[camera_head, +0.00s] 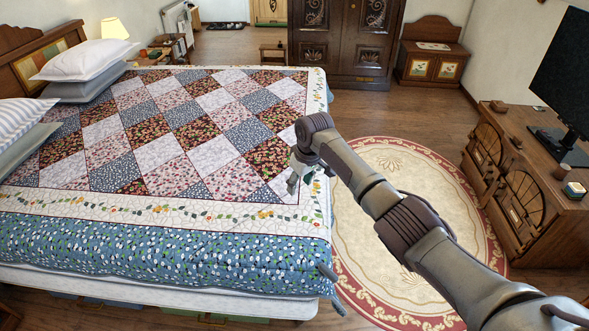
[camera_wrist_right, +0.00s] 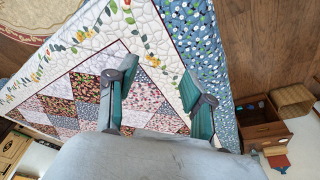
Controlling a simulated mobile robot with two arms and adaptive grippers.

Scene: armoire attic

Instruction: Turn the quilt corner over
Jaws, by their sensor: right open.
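The patchwork quilt (camera_head: 170,130) lies flat over the bed, with a white leaf-patterned border and a blue dotted strip along its near side. Its near right corner (camera_head: 318,228) lies at the bed's edge and shows no fold. My right gripper (camera_head: 302,178) is above the quilt's right edge, a little behind that corner. In the right wrist view, its two fingers (camera_wrist_right: 158,78) are apart, with quilt patches and border (camera_wrist_right: 95,42) showing beyond and between them. I cannot tell whether the fingertips touch the cloth. My left gripper is not in view.
Pillows (camera_head: 85,62) lie at the bed's left end. A round rug (camera_head: 400,170) covers the floor right of the bed. A wooden cabinet (camera_head: 520,185) with a television (camera_head: 565,85) stands at the right. A dark armoire (camera_head: 345,45) stands at the back.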

